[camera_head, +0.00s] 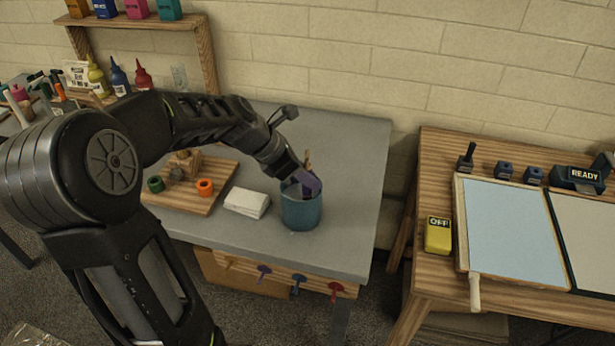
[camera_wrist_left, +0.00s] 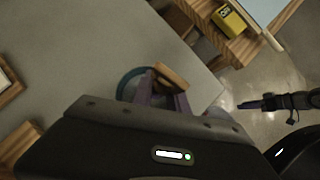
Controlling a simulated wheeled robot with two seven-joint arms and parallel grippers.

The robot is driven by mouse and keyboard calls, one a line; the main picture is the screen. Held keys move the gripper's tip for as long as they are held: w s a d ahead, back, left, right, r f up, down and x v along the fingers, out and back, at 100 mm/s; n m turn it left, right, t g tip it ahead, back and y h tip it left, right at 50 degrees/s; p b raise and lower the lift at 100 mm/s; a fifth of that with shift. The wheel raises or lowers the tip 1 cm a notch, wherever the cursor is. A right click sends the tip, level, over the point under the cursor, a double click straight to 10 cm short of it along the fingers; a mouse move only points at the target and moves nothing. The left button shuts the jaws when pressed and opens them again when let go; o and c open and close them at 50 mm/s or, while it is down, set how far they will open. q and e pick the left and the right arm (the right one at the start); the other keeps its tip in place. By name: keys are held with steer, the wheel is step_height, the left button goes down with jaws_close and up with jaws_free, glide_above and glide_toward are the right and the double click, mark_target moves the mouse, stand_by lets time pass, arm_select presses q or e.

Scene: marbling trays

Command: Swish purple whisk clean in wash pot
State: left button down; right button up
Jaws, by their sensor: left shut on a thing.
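The blue-teal wash pot (camera_head: 301,212) stands near the front right of the grey table. Its rim also shows in the left wrist view (camera_wrist_left: 126,82). My left gripper (camera_head: 309,184) reaches down at the pot's mouth, its purple fingers at the rim. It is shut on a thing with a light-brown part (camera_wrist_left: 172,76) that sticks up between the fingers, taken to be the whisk. Its purple colour cannot be told apart from the fingers, and its lower end is hidden in the pot. My right gripper (camera_wrist_left: 250,104) shows at the right of the left wrist view, away from the pot; its jaws are unclear.
A white folded cloth (camera_head: 246,202) lies left of the pot. Left of it is a wooden board (camera_head: 186,205) with small coloured pieces. A front rail (camera_head: 281,274) bears several coloured pegs. The right table holds a pale-blue tray (camera_head: 463,225) and a yellow OFF block (camera_head: 438,236).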

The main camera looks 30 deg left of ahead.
arm_select(q)
steer(key=shift+w+a+p, duration=0.2)
steer(key=shift+w+p, duration=0.15)
steer(key=shift+w, duration=0.35)
steer(key=shift+a, duration=0.1)
steer(key=shift+w+a, duration=0.15)
steer(key=shift+a, duration=0.65)
steer(key=shift+s+a+p, duration=0.3)
steer(key=shift+s+a, duration=0.3)
steer(key=shift+s, duration=0.15)
